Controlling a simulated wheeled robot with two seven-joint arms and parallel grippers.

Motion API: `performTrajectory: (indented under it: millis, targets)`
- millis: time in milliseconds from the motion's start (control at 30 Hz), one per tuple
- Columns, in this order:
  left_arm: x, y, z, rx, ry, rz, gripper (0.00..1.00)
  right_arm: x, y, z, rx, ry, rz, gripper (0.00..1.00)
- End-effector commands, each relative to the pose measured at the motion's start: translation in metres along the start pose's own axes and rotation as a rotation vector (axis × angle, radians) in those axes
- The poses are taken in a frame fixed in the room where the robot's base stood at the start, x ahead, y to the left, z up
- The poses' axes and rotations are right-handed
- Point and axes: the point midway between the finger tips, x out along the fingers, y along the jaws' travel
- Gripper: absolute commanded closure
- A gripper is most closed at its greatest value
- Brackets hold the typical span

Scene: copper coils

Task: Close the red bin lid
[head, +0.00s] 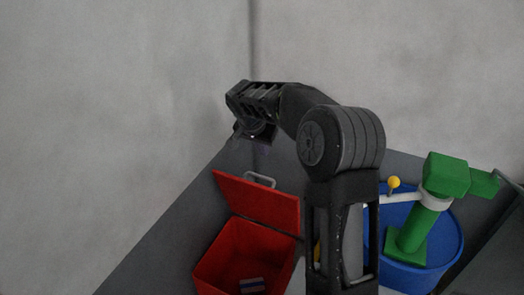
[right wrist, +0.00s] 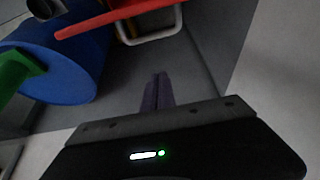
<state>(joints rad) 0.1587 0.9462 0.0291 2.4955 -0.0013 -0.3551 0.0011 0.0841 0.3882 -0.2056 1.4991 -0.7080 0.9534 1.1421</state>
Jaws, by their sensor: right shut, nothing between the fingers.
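The red bin (head: 212,268) stands at the bottom of the head view, open at the top. Its red lid (head: 257,203) is swung up and leans at the bin's back edge. A grey handle (head: 260,179) shows at the lid's top edge. In the right wrist view the lid (right wrist: 120,16) and handle (right wrist: 152,38) are at the top, ahead of the fingertips. My right gripper (head: 262,149) is above and behind the lid, apart from it. Its fingers (right wrist: 158,76) are together and empty. My left gripper is in neither view.
A blue round tub (head: 448,242) stands right of the bin, with a green part (head: 409,240) in it and a yellow ball (head: 393,182) on a rod nearby. Grey walls meet behind.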

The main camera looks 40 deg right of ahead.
Motion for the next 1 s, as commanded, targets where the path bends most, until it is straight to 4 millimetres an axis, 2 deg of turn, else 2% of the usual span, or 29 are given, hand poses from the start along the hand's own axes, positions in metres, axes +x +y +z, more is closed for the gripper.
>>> performTrajectory:
  millis: [433, 500, 700, 1000]
  targets:
    - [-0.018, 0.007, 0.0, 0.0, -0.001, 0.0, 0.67, 0.085, 0.002, 0.0, 0.0, -0.003, 0.003, 1.0]
    - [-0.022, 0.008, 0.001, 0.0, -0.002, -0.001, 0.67, 0.074, 0.0, 0.013, -0.004, -0.001, -0.001, 1.0]
    - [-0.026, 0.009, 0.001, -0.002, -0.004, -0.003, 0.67, 0.069, 0.0, 0.033, -0.001, 0.0, 0.0, 1.0]
    - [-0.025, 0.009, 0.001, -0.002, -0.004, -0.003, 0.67, 0.069, 0.001, 0.038, 0.0, 0.001, 0.0, 1.0]
